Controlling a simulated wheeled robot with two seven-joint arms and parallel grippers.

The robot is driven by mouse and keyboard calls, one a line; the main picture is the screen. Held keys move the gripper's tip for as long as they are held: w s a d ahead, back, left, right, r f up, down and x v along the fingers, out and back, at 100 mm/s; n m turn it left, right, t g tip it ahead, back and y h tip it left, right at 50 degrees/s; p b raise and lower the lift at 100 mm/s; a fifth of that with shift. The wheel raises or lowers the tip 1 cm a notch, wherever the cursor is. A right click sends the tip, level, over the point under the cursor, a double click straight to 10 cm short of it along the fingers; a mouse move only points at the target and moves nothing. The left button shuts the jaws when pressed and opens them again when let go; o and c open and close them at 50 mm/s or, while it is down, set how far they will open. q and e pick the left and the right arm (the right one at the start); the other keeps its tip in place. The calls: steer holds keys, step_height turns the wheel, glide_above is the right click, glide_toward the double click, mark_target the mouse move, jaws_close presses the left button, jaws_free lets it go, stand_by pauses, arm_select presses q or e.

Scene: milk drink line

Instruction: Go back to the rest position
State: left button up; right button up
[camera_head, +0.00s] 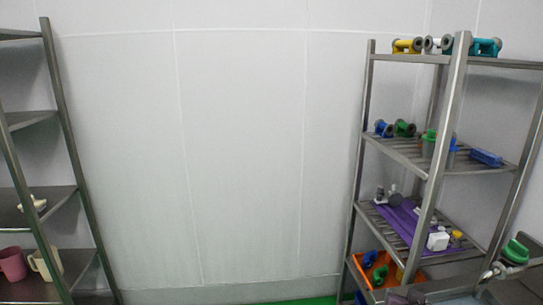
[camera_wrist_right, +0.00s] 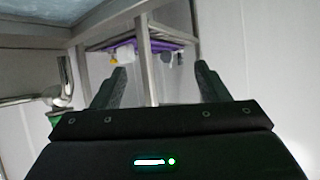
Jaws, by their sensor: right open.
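My right gripper (camera_wrist_right: 160,88) shows in the right wrist view with its two dark fingers spread wide apart and nothing between them. It points toward a metal rack frame, with a gap of light wall and a rack post seen between the fingers. Neither gripper nor arm shows in the head view. My left gripper is out of view.
A metal shelf rack (camera_head: 460,120) stands at the right, holding coloured fittings, a purple mat (camera_head: 400,222) and an orange bin (camera_head: 366,268). Another rack (camera_head: 75,160) at the left holds mugs (camera_head: 12,264). White wall (camera_head: 230,150) lies between. A green-handled valve (camera_head: 515,252) is at lower right.

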steer(key=s+a+f+n+g+y, duration=0.35)
steer(key=s+a, duration=0.35)
steer(key=s, duration=0.6)
steer(key=s+a+f+n+g+y, duration=0.2)
steer(key=s+a+f+n+g, duration=0.15)
steer(key=s+a, duration=0.65)
steer(key=s+d+f+g+b, duration=0.1)
steer(key=f+b, duration=0.1)
steer(key=f, duration=1)
steer(key=s+d+f+b, duration=0.1)
steer(key=s+f+b, duration=0.1)
steer(key=f, duration=1)
steer(key=s+d+f+g+b, duration=0.1)
steer(key=f+b, duration=0.1)
steer(key=f, duration=0.9)
steer(key=s+d+f+b, duration=0.1)
steer(key=s+f+b, duration=0.1)
steer(key=s+f, duration=0.7)
steer(key=s+d+f+g+b, duration=0.1)
steer(key=s+d+f+b, duration=0.1)
steer(key=s+f, duration=0.8)
step_height(320, 180, down, 4)
steer(key=shift+s+r+n, duration=0.15)
steer(key=shift+r+n, duration=0.1)
steer(key=shift+n, duration=0.15)
steer(key=shift+h, duration=0.25)
